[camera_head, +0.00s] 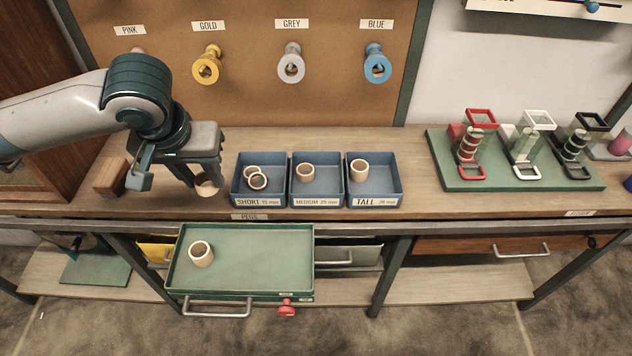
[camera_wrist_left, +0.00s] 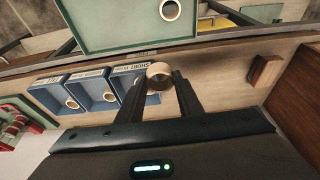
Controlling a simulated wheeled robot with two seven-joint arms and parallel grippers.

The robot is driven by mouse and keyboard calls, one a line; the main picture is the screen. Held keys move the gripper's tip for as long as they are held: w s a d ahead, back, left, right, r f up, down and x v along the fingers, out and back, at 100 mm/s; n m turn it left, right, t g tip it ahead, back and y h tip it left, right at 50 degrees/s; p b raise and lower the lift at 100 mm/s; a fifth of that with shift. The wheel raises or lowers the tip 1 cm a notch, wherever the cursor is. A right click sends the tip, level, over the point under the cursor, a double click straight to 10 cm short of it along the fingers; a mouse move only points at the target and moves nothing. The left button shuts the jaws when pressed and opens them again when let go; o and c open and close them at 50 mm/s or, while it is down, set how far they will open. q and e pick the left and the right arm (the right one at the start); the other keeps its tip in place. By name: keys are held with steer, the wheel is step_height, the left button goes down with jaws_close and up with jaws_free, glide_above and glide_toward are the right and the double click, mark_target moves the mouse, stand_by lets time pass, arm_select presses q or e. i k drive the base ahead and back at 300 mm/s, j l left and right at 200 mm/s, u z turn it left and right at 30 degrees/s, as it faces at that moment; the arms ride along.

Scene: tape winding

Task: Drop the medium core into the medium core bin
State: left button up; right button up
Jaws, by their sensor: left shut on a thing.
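My left gripper (camera_head: 207,190) is shut on a tan core (camera_head: 208,187), held above the bench to the left of the bins. The core also shows between the fingertips in the left wrist view (camera_wrist_left: 159,75); its height class cannot be read. The blue medium core bin (camera_head: 318,202) is the middle of three labelled bins and has one tan core (camera_head: 305,172) inside. It also shows left of the gripper in the left wrist view (camera_wrist_left: 88,89). My right gripper is not in view.
The short bin (camera_head: 259,202), with two rings, stands between my left gripper and the medium bin. The tall bin (camera_head: 376,202) holds one core. A green drawer tray (camera_head: 250,265) with one core (camera_head: 201,253) is below. A wooden block (camera_head: 110,176) lies left.

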mark_target(314, 200)
steer(key=i+l, duration=0.1)
steer(key=l, duration=0.3)
steer(key=i+l, duration=0.15)
steer(key=l, duration=0.3)
steer(key=i+l+u, duration=0.1)
steer(key=l, duration=0.3)
steer(key=i+l, duration=0.1)
steer(key=l, duration=0.35)
